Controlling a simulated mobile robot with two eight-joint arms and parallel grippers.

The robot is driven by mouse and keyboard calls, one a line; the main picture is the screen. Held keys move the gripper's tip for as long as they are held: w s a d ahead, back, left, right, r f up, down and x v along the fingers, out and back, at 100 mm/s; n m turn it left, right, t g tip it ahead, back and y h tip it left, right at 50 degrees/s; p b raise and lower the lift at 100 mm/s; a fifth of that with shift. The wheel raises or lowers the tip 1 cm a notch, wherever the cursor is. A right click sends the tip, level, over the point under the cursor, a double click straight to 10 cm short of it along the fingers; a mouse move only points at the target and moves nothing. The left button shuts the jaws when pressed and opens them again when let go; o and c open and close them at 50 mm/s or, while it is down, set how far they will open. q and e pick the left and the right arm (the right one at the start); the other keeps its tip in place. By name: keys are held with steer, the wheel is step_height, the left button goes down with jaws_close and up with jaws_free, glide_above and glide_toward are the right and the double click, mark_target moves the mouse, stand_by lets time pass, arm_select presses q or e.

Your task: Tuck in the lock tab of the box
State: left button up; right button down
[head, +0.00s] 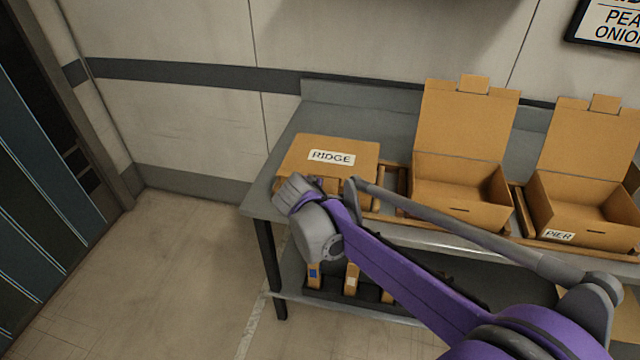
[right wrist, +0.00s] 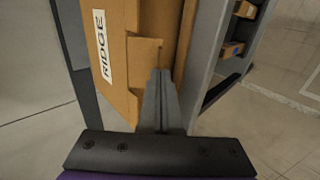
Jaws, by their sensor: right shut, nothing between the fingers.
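The box labelled RIDGE (head: 308,146) sits at the left end of the bench with its lid down. In the right wrist view the box (right wrist: 118,38) appears turned on its side, with its lock tab (right wrist: 142,62) at the front edge of the lid. My right gripper (right wrist: 161,74) is shut and empty, its fingertips at the box front, right beside the tab. I cannot tell whether they touch it, or whether the tab is inside its slot. In the head view my right wrist hides most of the box front. My left gripper is not in view.
Two open boxes, a middle one (head: 455,198) and one labelled PIER (head: 585,222), stand to the right with lids up. The bench (head: 258,198) has a lower shelf (head: 300,292) holding several narrow cartons. The floor at left is clear.

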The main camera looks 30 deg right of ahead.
step_height(320, 180, down, 2)
steer(key=t+h+b, duration=0.2)
steer(key=shift+w+d+f+t, duration=0.1)
steer(key=shift+f+t, duration=0.15)
steer(key=shift+t, duration=0.05)
steer(key=shift+w+d+f+b, duration=0.25)
steer(key=shift+f+b, duration=0.2)
steer(key=shift+f, duration=0.05)
steer(key=shift+r, duration=0.2)
steer(key=shift+r+p, duration=0.7)
